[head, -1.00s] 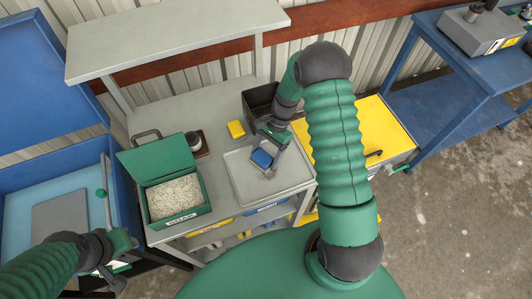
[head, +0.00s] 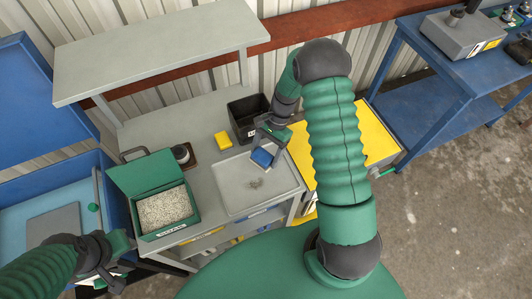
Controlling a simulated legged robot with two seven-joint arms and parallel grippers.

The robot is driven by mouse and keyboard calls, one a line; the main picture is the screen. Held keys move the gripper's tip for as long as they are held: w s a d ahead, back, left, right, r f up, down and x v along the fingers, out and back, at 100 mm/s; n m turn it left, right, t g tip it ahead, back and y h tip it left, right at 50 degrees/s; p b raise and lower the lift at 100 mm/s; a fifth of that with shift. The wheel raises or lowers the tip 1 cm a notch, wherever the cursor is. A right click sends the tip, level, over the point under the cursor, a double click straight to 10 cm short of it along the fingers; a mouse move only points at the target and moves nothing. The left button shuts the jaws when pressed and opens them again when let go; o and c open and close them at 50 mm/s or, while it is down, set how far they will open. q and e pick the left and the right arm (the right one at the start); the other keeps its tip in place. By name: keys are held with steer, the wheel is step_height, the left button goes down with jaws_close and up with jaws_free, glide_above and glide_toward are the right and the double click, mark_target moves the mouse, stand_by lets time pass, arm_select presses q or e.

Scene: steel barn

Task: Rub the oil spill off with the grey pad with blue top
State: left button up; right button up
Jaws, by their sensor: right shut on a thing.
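The grey pad with blue top (head: 261,158) is held in my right gripper (head: 266,149), over the far right part of a shallow grey tray (head: 232,203). I cannot tell whether the pad touches the tray. The oil spill (head: 257,183) shows as a small dark smudge on the tray, nearer to me than the pad. My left gripper (head: 107,275) is at the lower left, away from the tray. Its fingers are too small and dark to judge.
A green box of granules (head: 164,208) stands left of the tray. A yellow block (head: 223,139), a dark bin (head: 246,117) and a small dark round container (head: 184,155) stand behind. A yellow-topped cabinet (head: 372,135) is at right, a blue chest (head: 68,165) at left.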

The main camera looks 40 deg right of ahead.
steer(key=shift+r+p, duration=0.3)
steer(key=shift+r, duration=0.35)
steer(key=shift+d+r+p, duration=0.25)
steer(key=shift+r+p, duration=0.05)
steer(key=shift+r, duration=0.05)
steer(key=shift+d+r+p, duration=0.45)
steer(key=shift+r+p, duration=0.05)
arm_select(q)
steer(key=shift+w+d+r, duration=0.1)
steer(key=shift+d+r, duration=0.05)
steer(key=shift+r, duration=0.55)
steer(key=shift+w+d+r, duration=0.1)
steer(key=shift+r, duration=0.6)
arm_select(e)
steer(key=shift+a, duration=0.5)
